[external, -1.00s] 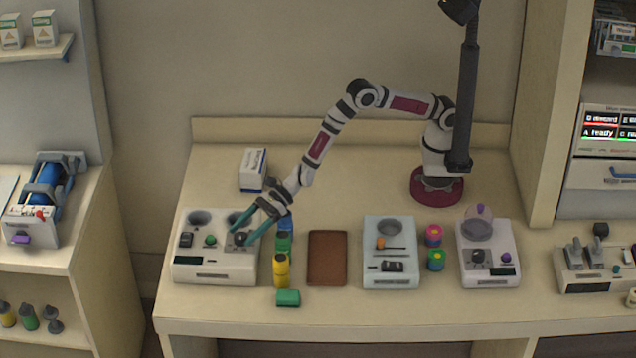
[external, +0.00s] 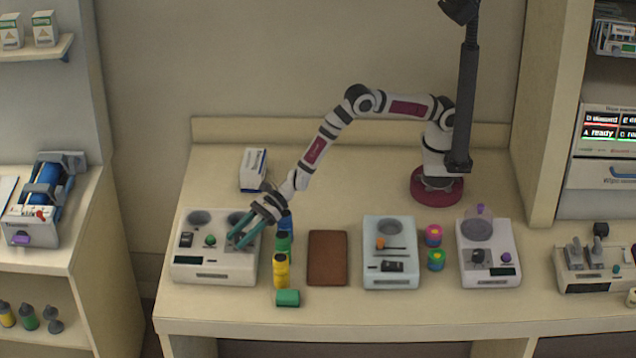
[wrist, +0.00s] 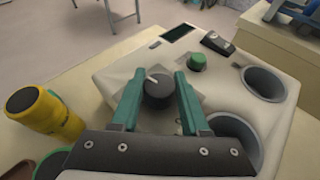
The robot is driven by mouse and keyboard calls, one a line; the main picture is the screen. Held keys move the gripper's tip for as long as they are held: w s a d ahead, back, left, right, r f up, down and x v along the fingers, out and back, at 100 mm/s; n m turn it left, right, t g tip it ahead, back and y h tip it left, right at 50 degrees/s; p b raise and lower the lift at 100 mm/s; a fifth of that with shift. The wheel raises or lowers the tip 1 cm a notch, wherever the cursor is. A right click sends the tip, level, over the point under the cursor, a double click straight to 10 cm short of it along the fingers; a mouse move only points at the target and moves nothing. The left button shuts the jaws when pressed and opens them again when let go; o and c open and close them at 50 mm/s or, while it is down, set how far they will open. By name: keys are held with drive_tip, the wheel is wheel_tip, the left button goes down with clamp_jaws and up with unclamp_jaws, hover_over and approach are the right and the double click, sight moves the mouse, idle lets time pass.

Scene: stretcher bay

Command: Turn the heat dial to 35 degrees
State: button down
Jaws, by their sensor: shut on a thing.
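The black round dial (wrist: 156,91) sits on the white console (external: 200,268) at the left of the bench. A pale pointer line on the dial points up and slightly left in the wrist view. My gripper (external: 236,240) reaches down onto the console's right part. In the wrist view its two teal fingers stand on either side of the dial, shut on it. In the external view the fingers mostly hide the dial. I cannot read any degree marks. The console's dark display (wrist: 176,33) shows no readable figures.
The console also has a green button (wrist: 197,62), a black switch (wrist: 217,43) and two round wells (wrist: 264,83). Yellow (external: 281,272) and green bottles stand close to its right, with a green block (external: 288,298) in front. A brown pad (external: 327,258) lies further right.

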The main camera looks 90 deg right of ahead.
drive_tip(key=shift+r+n+g+y, duration=0.1)
drive_tip(key=shift+n+g+y, duration=1)
drive_tip(key=shift+n+g, duration=0.3)
drive_tip(key=shift+c, duration=2)
unclamp_jaws()
drive_tip(key=v, duration=1.5)
drive_tip(key=shift+s+d, duration=0.25)
drive_tip(key=shift+r, duration=0.1)
